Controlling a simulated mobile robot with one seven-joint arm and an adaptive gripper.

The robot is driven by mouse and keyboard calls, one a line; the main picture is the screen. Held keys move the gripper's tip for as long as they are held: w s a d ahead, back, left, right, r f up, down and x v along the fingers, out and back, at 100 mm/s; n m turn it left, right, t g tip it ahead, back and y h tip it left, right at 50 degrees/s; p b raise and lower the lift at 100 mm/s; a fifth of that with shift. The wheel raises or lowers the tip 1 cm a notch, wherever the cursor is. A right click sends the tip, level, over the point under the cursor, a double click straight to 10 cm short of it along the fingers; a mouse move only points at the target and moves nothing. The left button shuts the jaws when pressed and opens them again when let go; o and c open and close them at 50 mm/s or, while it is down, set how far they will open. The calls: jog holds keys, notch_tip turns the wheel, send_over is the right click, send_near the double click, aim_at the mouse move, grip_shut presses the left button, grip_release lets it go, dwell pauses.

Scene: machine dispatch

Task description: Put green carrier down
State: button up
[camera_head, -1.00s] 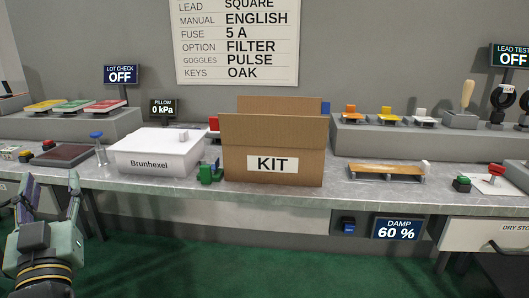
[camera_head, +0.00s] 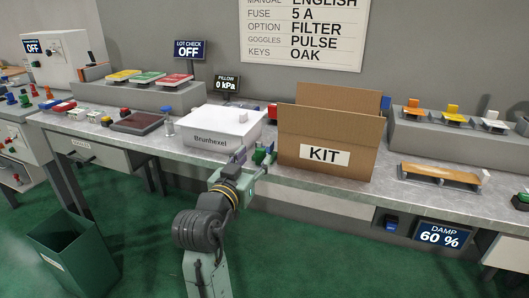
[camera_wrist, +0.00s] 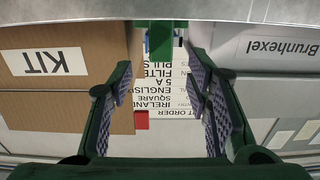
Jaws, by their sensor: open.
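The green carrier (camera_head: 262,154) stands at the front edge of the grey bench, between the white Brunhexel box (camera_head: 222,130) and the cardboard KIT box (camera_head: 324,153). My gripper (camera_head: 244,161) is open and empty at the bench edge, just in front of the carrier. In the wrist view, which is upside down, my spread fingers (camera_wrist: 160,75) frame a gap. The carrier (camera_wrist: 160,40) shows beyond it at the top, roughly centred. I cannot tell whether the fingers touch it. In the head view, my gripper partly hides the carrier.
The KIT box (camera_wrist: 60,90) and the Brunhexel box (camera_wrist: 265,70) flank the gripper closely in the wrist view. A dark red pad (camera_head: 137,122) lies left. A green bin (camera_head: 75,255) stands on the floor.

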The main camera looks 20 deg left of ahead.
aim_at(259, 150)
jog(key=w+p, duration=0.1)
jog(key=w, duration=0.2)
jog(key=shift+w, duration=0.35)
grip_shut()
jog(key=shift+r, duration=0.1)
